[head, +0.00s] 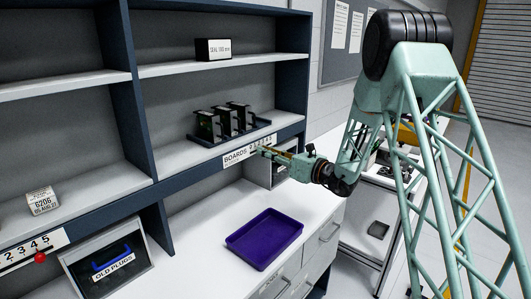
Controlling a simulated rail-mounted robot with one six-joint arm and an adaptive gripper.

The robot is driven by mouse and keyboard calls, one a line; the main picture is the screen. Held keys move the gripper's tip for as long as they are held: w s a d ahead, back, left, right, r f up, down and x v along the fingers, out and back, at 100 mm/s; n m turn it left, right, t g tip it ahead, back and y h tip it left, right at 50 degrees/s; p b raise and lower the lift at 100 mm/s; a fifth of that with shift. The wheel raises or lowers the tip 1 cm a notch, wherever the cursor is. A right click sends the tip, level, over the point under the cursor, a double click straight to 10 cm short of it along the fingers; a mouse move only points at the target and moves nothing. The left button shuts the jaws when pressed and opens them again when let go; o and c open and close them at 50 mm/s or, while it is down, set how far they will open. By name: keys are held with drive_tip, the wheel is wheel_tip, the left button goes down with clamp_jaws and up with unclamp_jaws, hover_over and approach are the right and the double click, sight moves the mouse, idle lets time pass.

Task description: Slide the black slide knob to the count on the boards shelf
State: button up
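The boards shelf (180,150) carries a dark tray (268,124) with what look like three upright dark boards (226,120). On its front edge is a white strip labelled BOARDS (234,157), with a small number scale at its right. My gripper (267,152) reaches in from the right, with its fingertips at or just in front of the scale's right part. The black slide knob cannot be made out; the fingers may hide it. Whether the gripper touches it or is open or shut is too small to tell.
A purple tray (264,238) lies on the white counter (205,258) below. A red knob (40,257) sits on another scale at lower left, near the OLD PLUGS bin (110,268). A dated box (43,201) and a SEAL box (213,49) stand on shelves.

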clamp_jaws()
drive_tip(key=shift+w+d, duration=0.8)
drive_tip(key=shift+w, duration=0.15)
drive_tip(key=o, duration=0.7)
unclamp_jaws()
drive_tip(key=shift+s+d, duration=0.1)
drive_tip(key=shift+d, duration=0.05)
drive_tip(key=v, duration=1.1)
drive_tip(key=shift+s+d, duration=0.25)
drive_tip(key=shift+s, duration=0.05)
